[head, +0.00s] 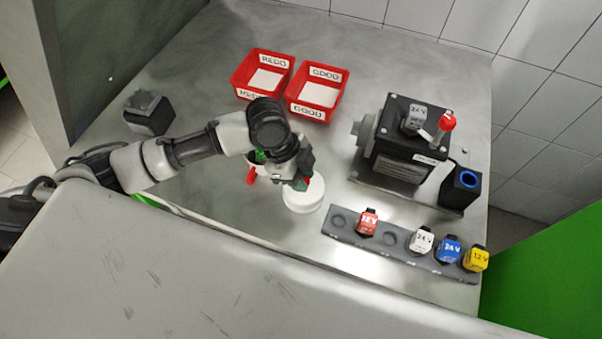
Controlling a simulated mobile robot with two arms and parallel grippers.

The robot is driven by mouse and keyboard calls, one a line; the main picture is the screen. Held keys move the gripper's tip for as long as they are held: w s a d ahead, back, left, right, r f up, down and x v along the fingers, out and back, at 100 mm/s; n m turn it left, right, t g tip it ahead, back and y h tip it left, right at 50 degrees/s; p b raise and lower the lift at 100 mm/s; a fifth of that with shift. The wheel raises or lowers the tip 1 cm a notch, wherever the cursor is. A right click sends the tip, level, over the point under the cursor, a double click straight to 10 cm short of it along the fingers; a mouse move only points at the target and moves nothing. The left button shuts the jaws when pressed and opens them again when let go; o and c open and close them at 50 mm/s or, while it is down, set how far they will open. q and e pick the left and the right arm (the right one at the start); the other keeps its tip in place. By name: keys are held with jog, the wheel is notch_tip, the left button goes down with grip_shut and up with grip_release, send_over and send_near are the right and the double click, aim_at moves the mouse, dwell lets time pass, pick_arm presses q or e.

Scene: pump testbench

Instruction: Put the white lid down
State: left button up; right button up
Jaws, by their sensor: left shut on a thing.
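The white lid (304,199) is a round white disc just below the fingers of my left gripper (303,184), over the steel table. My left gripper is shut on the lid near its upper edge, and the arm reaches in from the left. Whether the lid touches the table cannot be told from this view. The gripper hides part of the lid's far side. My right gripper is not in view.
A partly hidden red-and-white item (251,177) is behind the gripper. Red REDO (243,83) and GOOD (318,113) bins stand at the back. A black pump testbench (398,172) is at right, with a grey rack (343,232) of coloured voltage plugs in front. A small dark block (148,118) stands left.

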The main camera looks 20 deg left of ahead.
pick_arm(q)
jog(key=shift+f, duration=0.1)
jog(key=o, duration=0.8)
jog(key=shift+c, duration=0.2)
jog(key=b+v, duration=0.1)
jog(key=v, duration=1.1)
